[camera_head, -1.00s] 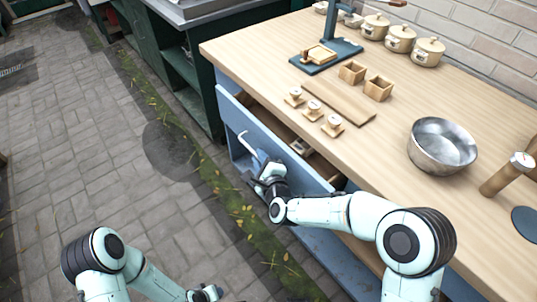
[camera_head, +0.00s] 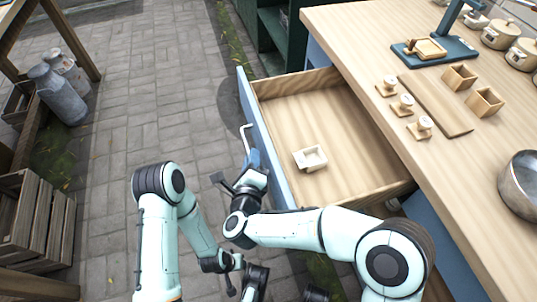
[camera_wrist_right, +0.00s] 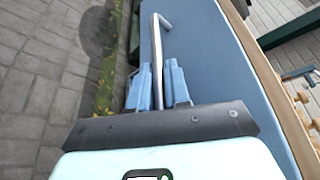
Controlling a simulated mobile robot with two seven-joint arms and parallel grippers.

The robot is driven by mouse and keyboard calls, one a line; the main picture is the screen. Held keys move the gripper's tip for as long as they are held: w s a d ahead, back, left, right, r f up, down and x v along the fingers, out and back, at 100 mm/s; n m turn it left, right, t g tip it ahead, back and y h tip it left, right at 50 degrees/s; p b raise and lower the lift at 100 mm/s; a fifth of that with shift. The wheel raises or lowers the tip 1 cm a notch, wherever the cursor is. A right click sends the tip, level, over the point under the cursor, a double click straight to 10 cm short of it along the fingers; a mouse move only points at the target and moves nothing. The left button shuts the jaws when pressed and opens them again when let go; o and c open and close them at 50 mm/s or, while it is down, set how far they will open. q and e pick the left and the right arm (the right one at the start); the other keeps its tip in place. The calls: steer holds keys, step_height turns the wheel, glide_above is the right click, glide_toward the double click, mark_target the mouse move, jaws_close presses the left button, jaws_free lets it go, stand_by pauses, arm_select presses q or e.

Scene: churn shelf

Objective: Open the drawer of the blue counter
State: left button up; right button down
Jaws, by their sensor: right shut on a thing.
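The blue counter's drawer (camera_head: 345,130) stands pulled well out in the head view, its wooden inside showing. A small white square dish (camera_head: 310,158) lies in it near the front. The drawer's blue front (camera_head: 262,140) carries a pale bar handle (camera_head: 246,135). My right gripper (camera_head: 252,162) is at that handle. In the right wrist view the gripper's blue fingers (camera_wrist_right: 158,88) are shut on the metal handle (camera_wrist_right: 157,50), beside the blue drawer front (camera_wrist_right: 215,60). My left gripper (camera_head: 232,270) is low in the head view, away from the drawer; its jaws are not clear.
The wooden countertop (camera_head: 375,45) holds small pots, wooden boxes, a board, a blue stand (camera_head: 435,50) and a metal bowl (camera_head: 520,185). Milk churns (camera_head: 58,95) and a wooden crate (camera_head: 35,220) stand at the left. Paved floor (camera_head: 160,80) lies clear between.

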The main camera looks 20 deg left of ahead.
arm_select(q)
steer(key=shift+s+f, duration=0.1)
arm_select(e)
steer(key=shift+s+a, duration=0.4)
steer(key=shift+a, duration=0.15)
steer(key=c, duration=1.4)
jaws_free()
steer(key=shift+c, duration=0.2)
arm_select(q)
steer(key=shift+t, duration=0.7)
steer(key=w+r, duration=0.1)
steer(key=w+r+p, duration=0.2)
steer(key=w, duration=0.1)
steer(key=shift+d+r, duration=0.3)
steer(key=shift+r, duration=0.1)
arm_select(e)
steer(key=v, duration=1.3)
steer(key=shift+s, duration=0.15)
steer(key=shift+r, duration=0.15)
